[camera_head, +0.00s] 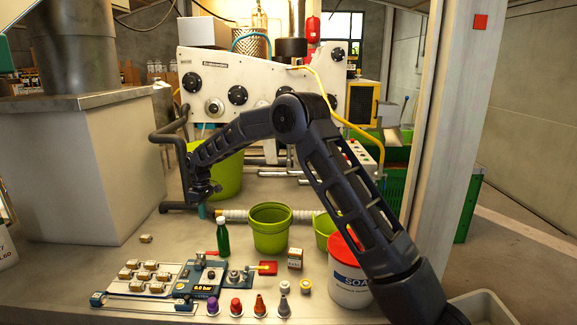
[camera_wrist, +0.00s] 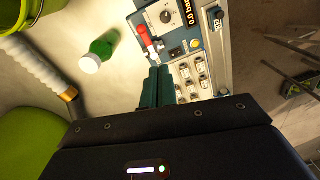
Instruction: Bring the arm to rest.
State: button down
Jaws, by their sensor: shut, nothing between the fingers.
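My gripper (camera_head: 202,211) hangs pointing down above the bench, left of the green bottle (camera_head: 222,236), with my dark arm reaching in from the lower right. In the wrist view the two teal fingers (camera_wrist: 158,86) lie together, shut and empty. The green bottle with its white cap also shows there (camera_wrist: 101,49), apart from the fingers. Below the gripper in the head view is a blue-grey press panel (camera_head: 238,275) with a gauge and a red lever. Part of the bench behind my arm is hidden.
A tray of small blocks (camera_head: 148,275) lies left of the panel. A grey block (camera_head: 80,165) rises at left. Bare bench lies near the left front.

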jog(key=w+d+r+m+t, duration=0.1)
jog(key=d+r+m, duration=0.1)
jog(key=d+r, duration=0.75)
jog(key=d+r+m, duration=0.2)
jog(key=d+r, duration=0.4)
jog(key=d, duration=0.6)
jog(key=s+d+r+m+t, duration=0.1)
jog(key=s+d+r+m, duration=0.2)
jog(key=d, duration=0.5)
jog(key=s+d+r+t, duration=0.1)
jog(key=s+d+r, duration=0.25)
jog(key=d, duration=0.55)
jog(key=s+d+r+m+t, duration=0.1)
jog(key=s+d+r+m, duration=0.1)
jog(key=s+d, duration=0.5)
jog(key=s+d+r+m, duration=0.1)
jog(key=s+d+m, duration=0.25)
jog(key=d, duration=0.45)
jog(key=s+d+f+m, duration=0.1)
jog(key=s+d+f, duration=0.1)
jog(key=s+d, duration=0.2)
jog(key=s+d+f+m+t, duration=0.1)
jog(key=s+d, duration=0.4)
jog(key=s, duration=0.6)
jog(key=shift+f+m, duration=0.65)
jog(key=shift+f, duration=0.2)
jog(key=c, duration=2.2)
grip_release()
jog(key=shift+a, duration=0.1)
